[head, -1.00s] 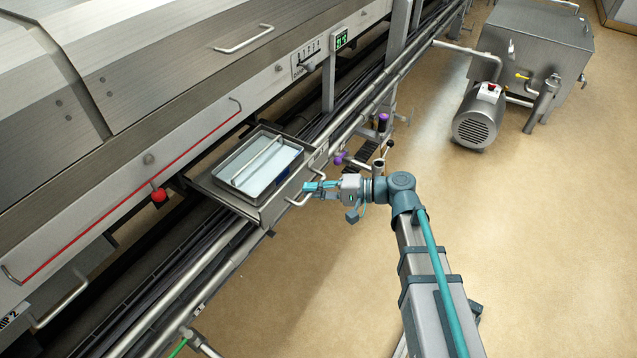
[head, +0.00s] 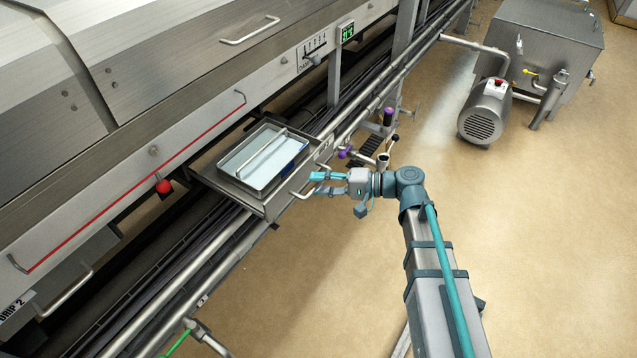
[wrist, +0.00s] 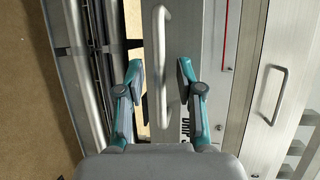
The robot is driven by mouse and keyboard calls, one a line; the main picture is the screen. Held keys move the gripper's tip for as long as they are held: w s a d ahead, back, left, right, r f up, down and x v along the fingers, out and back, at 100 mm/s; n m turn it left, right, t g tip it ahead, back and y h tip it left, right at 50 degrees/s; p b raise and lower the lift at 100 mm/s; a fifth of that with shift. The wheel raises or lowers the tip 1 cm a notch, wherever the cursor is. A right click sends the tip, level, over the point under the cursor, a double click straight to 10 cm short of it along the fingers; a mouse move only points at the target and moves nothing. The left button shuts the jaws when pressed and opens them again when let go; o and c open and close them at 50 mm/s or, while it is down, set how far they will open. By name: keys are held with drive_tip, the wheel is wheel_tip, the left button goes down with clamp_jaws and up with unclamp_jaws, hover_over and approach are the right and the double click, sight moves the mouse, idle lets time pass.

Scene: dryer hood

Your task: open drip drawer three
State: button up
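A metal drawer (head: 211,180) is out from under the dryer hood in the head view, with a shallow rectangular pan (head: 243,178) inside it. Its front has a bar handle (head: 299,186); its number cannot be read there. In the wrist view the handle (wrist: 161,60) stands upright in the picture, between and beyond my fingers, on a pale drawer front (wrist: 186,35) with partly hidden dark lettering. My gripper (head: 318,183) is open at the handle. In the wrist view its two fingers (wrist: 160,82) are wide apart, with nothing clamped between them.
Another front marked DRIP 2 (head: 12,306) is at the lower left. Long pipes (head: 190,277) run beneath the drawer. A red knob (head: 163,186) hangs near the hood. A motor (head: 485,115) and metal tank (head: 548,50) stand at upper right. Open floor (head: 300,290) lies in front.

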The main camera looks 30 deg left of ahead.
drive_tip(key=v, duration=1.1)
drive_tip(key=shift+d, duration=0.15)
drive_tip(key=shift+w, duration=0.15)
drive_tip(key=d+f+m+t+h, duration=0.1)
drive_tip(key=d+f+t+h, duration=0.2)
drive_tip(key=f, duration=0.7)
drive_tip(key=d+f+m+h, duration=0.1)
drive_tip(key=d+f+h, duration=0.2)
drive_tip(key=d+f, duration=0.45)
drive_tip(key=s+d+f+m+h, duration=0.1)
drive_tip(key=s+d+f+h, duration=0.25)
drive_tip(key=d+f, duration=0.35)
drive_tip(key=s+d+f+h, duration=0.2)
drive_tip(key=s+d+f, duration=0.25)
drive_tip(key=f, duration=0.55)
drive_tip(key=s+d+f+g+h, duration=0.2)
drive_tip(key=s+d+f, duration=0.4)
drive_tip(key=s+d, duration=0.4)
drive_tip(key=s+d+f+g+h, duration=0.1)
drive_tip(key=s+d+f+g, duration=0.1)
drive_tip(key=s+d+f, duration=0.7)
wheel_tip(320, 180, up, 16)
drive_tip(key=s+a+p, duration=0.1)
drive_tip(key=p, duration=1.2)
drive_tip(key=shift+s+a+m, duration=0.35)
drive_tip(key=shift+a+m, duration=0.05)
